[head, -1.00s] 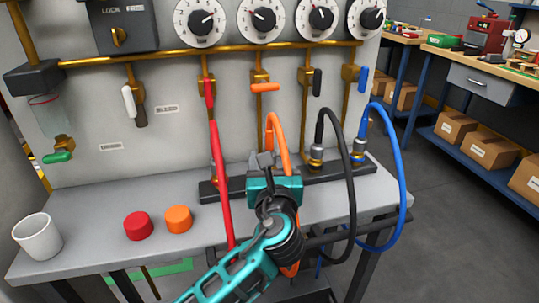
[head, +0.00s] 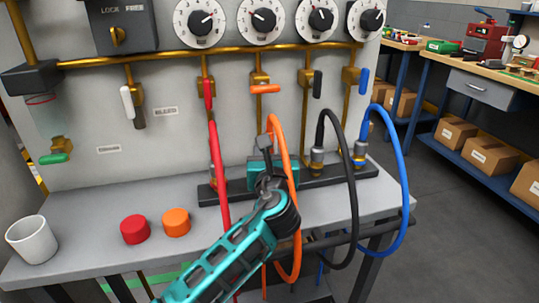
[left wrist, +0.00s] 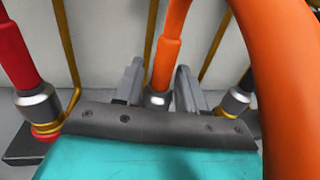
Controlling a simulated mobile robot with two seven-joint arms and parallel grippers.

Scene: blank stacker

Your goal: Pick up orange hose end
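The orange hose (head: 279,150) arches up from the dark manifold bar on the bench and hangs down past the front edge. My left gripper (head: 265,147) is at its end by the bar, and my gripper and arm hide that end in the head view. In the left wrist view, the orange hose end (left wrist: 166,66) with its metal collar (left wrist: 157,101) stands upright between the two grey fingers of my left gripper (left wrist: 158,88). The fingers are apart, one on each side; contact is not clear. My right gripper is out of view.
The red hose (head: 217,165) stands left of the orange one; the black hose (head: 345,170) and blue hose (head: 403,185) stand right. A white cup (head: 32,240), a red cap (head: 135,229) and an orange cap (head: 176,221) sit on the bench's left part.

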